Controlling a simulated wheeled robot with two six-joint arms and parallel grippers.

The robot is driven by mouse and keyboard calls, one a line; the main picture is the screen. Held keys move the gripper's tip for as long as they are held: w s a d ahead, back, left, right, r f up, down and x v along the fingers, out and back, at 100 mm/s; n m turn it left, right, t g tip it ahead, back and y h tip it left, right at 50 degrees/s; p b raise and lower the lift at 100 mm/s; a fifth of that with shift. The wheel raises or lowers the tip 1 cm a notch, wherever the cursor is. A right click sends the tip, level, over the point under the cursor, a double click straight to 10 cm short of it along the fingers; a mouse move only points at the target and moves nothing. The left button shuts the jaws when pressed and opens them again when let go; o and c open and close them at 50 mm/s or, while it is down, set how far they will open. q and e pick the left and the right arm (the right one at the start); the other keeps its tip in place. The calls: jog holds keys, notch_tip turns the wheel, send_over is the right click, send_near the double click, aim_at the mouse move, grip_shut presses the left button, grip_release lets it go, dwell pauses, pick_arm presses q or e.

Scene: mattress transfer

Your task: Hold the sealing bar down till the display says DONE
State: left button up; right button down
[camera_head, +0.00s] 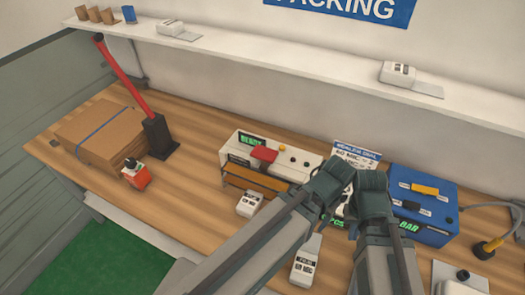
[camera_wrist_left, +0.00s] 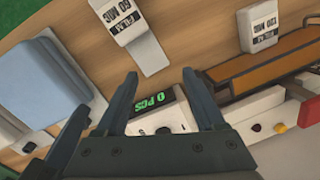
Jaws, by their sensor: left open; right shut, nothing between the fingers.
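The cream sealer (camera_head: 298,160) stands at the middle of the bench, and its green display (camera_head: 250,139) appears to read READY. A red grip (camera_head: 264,154) sits at its front above a brown bar (camera_head: 250,182); I cannot tell whether the sealing bar is raised. The brown bar also shows in the left wrist view (camera_wrist_left: 265,73). My left gripper (camera_head: 337,172) is open and empty, right of the sealer. In the left wrist view its fingers (camera_wrist_left: 160,100) straddle the sight of a "0 PCS" display (camera_wrist_left: 155,112). My right gripper (camera_head: 370,182) is shut and empty beside it, clear of the sealer.
A blue machine (camera_head: 445,205) stands right of my grippers. Brown cardboard (camera_head: 105,135), a red-handled tool (camera_head: 125,80) and a red item (camera_head: 138,178) are at left. Bench between these and the sealer is clear.

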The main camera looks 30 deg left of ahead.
pick_arm(q)
jog(key=w+a+r+m+p, duration=0.1)
jog(key=w, duration=0.1)
jog(key=w+a+r+m+p, duration=0.1)
jog(key=r+p, duration=0.1)
jog(key=w+a+r+m+p, duration=0.1)
jog(key=w+a+r+p, duration=0.1)
jog(key=shift+w+r, duration=0.25)
jog(key=shift+w, duration=0.1)
jog(key=c, duration=0.9)
jog(key=w+a+r+m+p, duration=0.1)
jog(key=w+a+p, duration=0.1)
jog(key=w+a+r+m+p, duration=0.1)
jog(key=a+r+m, duration=0.1)
jog(key=shift+w+r+p, duration=0.2)
jog(key=shift+w+p, duration=0.15)
jog(key=shift+p, duration=0.05)
grip_shut()
jog(key=w+a+r+m+p, duration=0.3)
jog(key=a+r+m+p, duration=0.1)
jog(key=a, duration=0.3)
jog(key=w+a+r+m+h+p, duration=0.1)
jog(key=w+a+r+m+p, duration=0.3)
jog(key=a, duration=0.4)
jog(key=shift+w+a+r+p, duration=0.25)
jog(key=shift+w+r+p, duration=0.05)
jog(key=shift+r+p, duration=0.1)
